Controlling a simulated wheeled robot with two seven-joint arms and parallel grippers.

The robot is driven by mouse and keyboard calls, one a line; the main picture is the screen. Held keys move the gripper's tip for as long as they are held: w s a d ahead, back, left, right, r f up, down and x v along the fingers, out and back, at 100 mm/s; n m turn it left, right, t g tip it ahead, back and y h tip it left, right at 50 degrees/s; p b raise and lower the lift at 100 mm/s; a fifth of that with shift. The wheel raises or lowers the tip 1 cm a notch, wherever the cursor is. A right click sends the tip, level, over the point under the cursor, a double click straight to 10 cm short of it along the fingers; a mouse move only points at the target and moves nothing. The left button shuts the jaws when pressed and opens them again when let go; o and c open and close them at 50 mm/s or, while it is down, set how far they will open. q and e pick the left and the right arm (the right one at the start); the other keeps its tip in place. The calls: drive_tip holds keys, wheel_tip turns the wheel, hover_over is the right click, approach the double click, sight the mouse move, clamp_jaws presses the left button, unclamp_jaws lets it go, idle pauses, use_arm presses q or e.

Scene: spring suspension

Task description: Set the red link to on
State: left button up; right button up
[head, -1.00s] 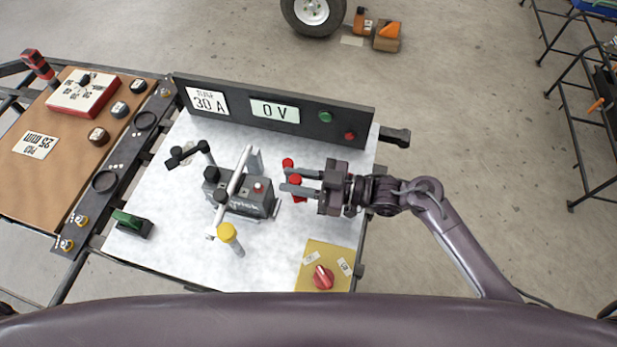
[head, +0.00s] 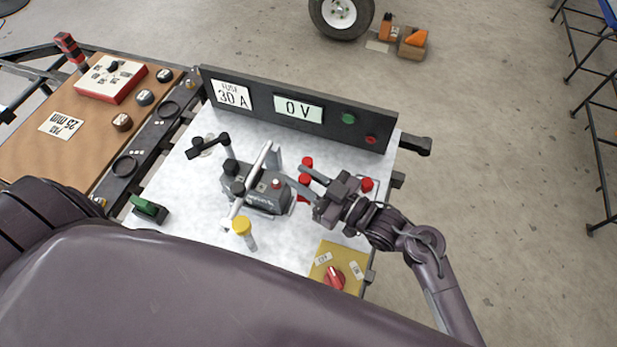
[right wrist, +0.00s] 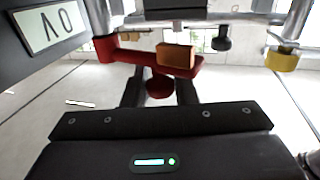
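The red link (right wrist: 190,66) shows in the right wrist view as a red bar with a rounded red knob (right wrist: 158,88) hanging into the gap between my fingers. In the head view, parts of the red link (head: 304,183) show at my right fingertips, the rest hidden by the gripper. My right gripper (head: 297,176) is open, with one finger on each side of the red knob; I cannot tell whether they touch it. In the right wrist view the gripper (right wrist: 159,92) shows a clear gap between its fingers. My left gripper is not in view.
A grey lever unit (head: 265,198) stands just left of the gripper. A yellow-capped post (head: 242,226) and a yellow plate with a red rotary knob (head: 335,278) are nearer. A dark panel (head: 300,127) reading 0 V stands behind. A red-topped post (head: 367,184) is right of the gripper.

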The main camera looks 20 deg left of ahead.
drive_tip(key=o, duration=0.4)
drive_tip(key=d, duration=0.2)
drive_tip(key=s+d, duration=0.1)
drive_tip(key=d, duration=0.4)
drive_tip(key=shift+s+d+b, duration=0.2)
drive_tip(key=shift+d+b, duration=0.1)
drive_tip(key=shift+d, duration=0.05)
